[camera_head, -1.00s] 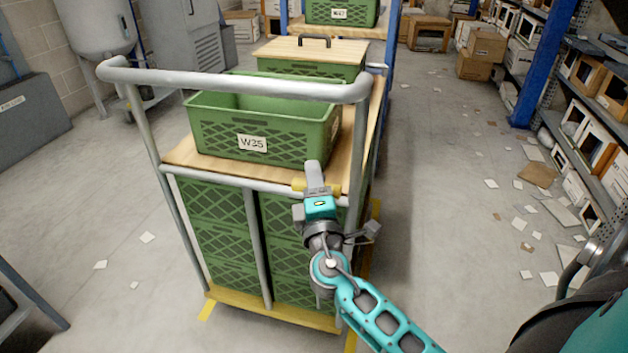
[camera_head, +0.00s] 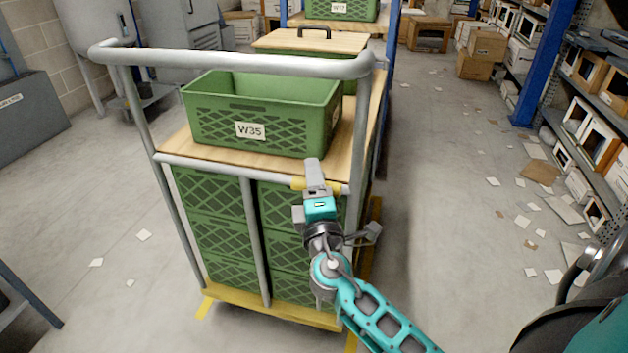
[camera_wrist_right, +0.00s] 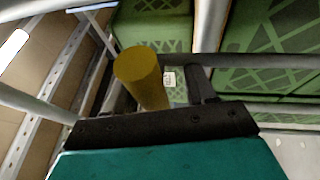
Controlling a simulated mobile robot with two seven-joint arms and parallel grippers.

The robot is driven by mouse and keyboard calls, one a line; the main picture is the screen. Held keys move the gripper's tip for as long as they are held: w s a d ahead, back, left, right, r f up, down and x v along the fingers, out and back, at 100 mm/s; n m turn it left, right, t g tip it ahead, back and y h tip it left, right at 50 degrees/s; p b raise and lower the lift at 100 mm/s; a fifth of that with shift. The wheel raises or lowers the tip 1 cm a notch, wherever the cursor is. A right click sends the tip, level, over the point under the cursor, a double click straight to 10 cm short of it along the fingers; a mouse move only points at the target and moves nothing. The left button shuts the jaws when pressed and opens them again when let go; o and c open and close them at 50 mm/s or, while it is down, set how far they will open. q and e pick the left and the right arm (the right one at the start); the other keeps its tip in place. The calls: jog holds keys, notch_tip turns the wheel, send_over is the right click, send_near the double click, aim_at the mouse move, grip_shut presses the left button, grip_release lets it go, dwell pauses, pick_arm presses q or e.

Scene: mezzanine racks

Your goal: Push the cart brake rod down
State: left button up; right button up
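The wheeled cart (camera_head: 262,230) stands ahead of me, with a grey tube frame and a wooden top. Its yellow brake rod (camera_head: 299,184) shows at the right end of the grey cross rail, lying sideways behind my right gripper (camera_head: 314,172). In the right wrist view the thick yellow rod (camera_wrist_right: 140,75) points up toward the camera. A dark finger (camera_wrist_right: 203,84) stands to its right with a visible gap, and a part of the other finger shows at its left. The right gripper looks open around the rod; contact is not clear. My left gripper is out of view.
A green crate labelled W35 (camera_head: 262,110) sits on the cart top, with green crates below. Behind it stands a crate with a wooden lid (camera_head: 310,45). Shelves with boxes (camera_head: 590,120) line the right side. The aisle floor (camera_head: 445,200) is open apart from scattered paper.

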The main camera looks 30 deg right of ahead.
pick_arm(q)
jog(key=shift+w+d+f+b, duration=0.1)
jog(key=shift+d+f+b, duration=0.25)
jog(key=shift+b, duration=0.5)
pick_arm(e)
jog(key=v, duration=1.3)
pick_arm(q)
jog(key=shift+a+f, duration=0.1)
pick_arm(e)
jog(key=shift+f, duration=0.1)
